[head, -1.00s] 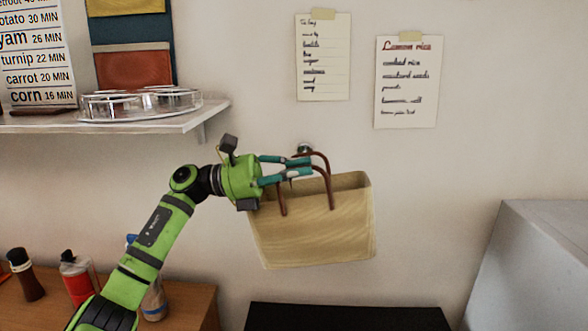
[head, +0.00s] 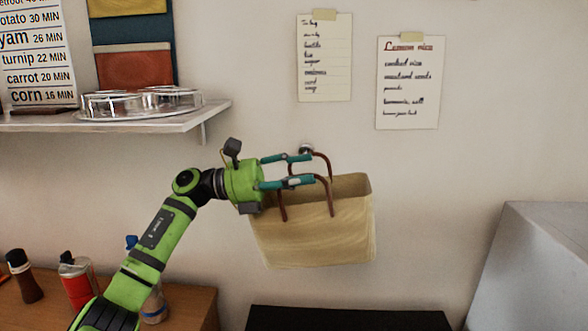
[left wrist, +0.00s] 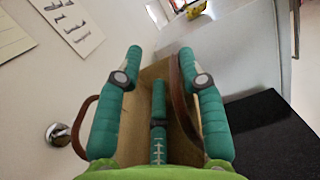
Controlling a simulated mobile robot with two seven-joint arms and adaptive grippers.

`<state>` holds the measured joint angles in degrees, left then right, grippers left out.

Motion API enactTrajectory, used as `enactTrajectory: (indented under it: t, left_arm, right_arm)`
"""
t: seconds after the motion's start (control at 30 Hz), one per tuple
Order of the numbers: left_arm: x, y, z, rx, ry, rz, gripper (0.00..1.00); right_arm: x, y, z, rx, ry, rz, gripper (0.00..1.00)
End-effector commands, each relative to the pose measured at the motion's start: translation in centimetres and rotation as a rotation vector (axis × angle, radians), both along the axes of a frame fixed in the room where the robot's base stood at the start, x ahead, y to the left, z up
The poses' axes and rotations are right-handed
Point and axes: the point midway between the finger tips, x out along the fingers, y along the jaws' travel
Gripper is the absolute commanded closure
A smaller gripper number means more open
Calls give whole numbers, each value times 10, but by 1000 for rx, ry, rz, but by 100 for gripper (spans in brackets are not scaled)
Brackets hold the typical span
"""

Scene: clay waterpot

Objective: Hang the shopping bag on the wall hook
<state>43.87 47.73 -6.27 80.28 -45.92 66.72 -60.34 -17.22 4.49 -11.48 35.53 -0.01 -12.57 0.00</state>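The tan shopping bag (head: 318,235) hangs upright against the wall, with two brown handles; its inside also shows in the left wrist view (left wrist: 150,75). The metal wall hook (head: 305,148) is just above the bag, and also shows at the left of the left wrist view (left wrist: 58,133). The rear handle passes close beside the hook; I cannot tell whether it rests on it. My left gripper (head: 312,169) is at the handles with its teal fingers spread. In the left wrist view the front handle (left wrist: 181,85) lies inside the right finger. My right gripper is not in view.
A wall shelf (head: 150,122) with glass dishes (head: 140,102) is at the upper left. Bottles stand on a wooden cabinet (head: 190,305) at lower left. A black surface (head: 345,318) lies below the bag, and a grey box-like unit (head: 535,265) is at right.

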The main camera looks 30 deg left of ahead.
Motion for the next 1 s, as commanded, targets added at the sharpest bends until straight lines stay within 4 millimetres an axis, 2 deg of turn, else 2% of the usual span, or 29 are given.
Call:
enactTrajectory:
  t: [0.03, 0.2, 0.37, 0.47, 0.57, 1.0]
  left_arm:
    - [6, 5, 3, -9, -8, 30, 63]
    - [5, 5, 4, -9, -10, 28, 63]
    - [4, 4, 5, -9, -11, 23, 63]
    - [3, 5, 4, -9, -9, 22, 63]
    - [1, 12, 3, -10, -9, 24, 63]
    - [-29, 89, -18, -11, -3, 25, 63]
  right_arm:
    - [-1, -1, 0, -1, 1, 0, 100]
    - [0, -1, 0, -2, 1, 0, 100]
    - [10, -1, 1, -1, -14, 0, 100]
    - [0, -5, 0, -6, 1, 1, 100]
    - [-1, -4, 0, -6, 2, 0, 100]
    - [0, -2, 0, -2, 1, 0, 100]
